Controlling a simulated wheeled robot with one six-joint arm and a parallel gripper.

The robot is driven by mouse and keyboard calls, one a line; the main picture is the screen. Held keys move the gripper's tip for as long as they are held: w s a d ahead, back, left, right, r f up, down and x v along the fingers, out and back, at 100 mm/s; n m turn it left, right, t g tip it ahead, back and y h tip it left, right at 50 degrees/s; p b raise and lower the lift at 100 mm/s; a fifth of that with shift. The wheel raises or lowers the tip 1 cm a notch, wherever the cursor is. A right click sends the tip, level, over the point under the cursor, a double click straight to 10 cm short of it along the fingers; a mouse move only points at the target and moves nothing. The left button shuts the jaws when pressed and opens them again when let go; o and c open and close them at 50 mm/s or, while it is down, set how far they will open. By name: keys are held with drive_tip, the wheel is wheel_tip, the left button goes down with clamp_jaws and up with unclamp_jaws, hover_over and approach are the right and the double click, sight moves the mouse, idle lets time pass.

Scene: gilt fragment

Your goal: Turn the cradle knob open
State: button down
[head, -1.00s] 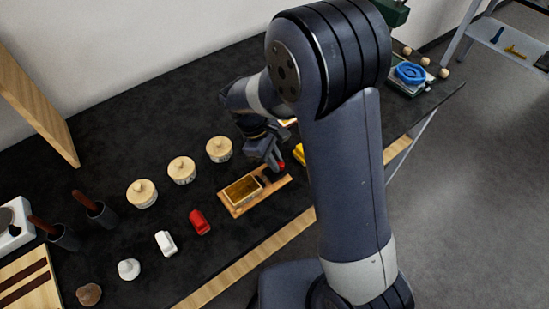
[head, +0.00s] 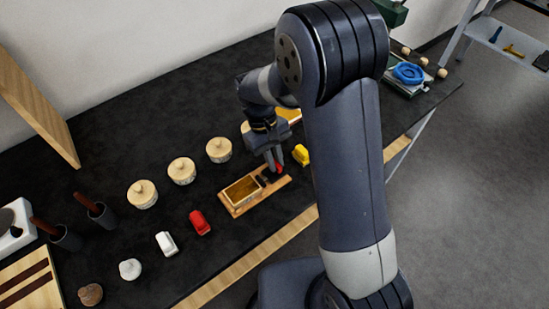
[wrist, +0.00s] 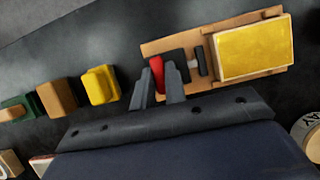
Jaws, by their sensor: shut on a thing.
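The cradle is a wooden base (head: 233,209) near the front of the dark bench, and it also shows in the wrist view (wrist: 150,48). A gold slab (head: 243,190) lies in its framed left part in the head view; the slab fills the right part in the wrist view (wrist: 252,48). At the other end is a dark clamp block with a red knob (wrist: 157,73). My gripper (wrist: 160,84) is shut on the red knob, one finger on each side. In the head view my gripper (head: 275,168) points down at that end and partly hides the knob.
A yellow piece (head: 302,154) stands close beyond the cradle. A red piece (head: 200,223) and a white piece (head: 166,243) lie to the left. Several lidded pots (head: 182,170) stand behind. Bare bench lies between them.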

idle(0.3)
drive_tip(key=c, duration=1.4)
unclamp_jaws()
drive_tip(key=shift+c, duration=0.2)
drive_tip(key=v, duration=1.1)
drive_tip(key=shift+b, duration=0.4)
drive_tip(key=shift+f, duration=0.2)
drive_tip(key=x, duration=1)
drive_tip(key=shift+s+d+f+p, duration=0.2)
drive_tip(key=shift+f+p, duration=0.1)
drive_tip(key=shift+p, duration=0.1)
drive_tip(key=shift+a, duration=0.1)
drive_tip(key=shift+r, duration=0.1)
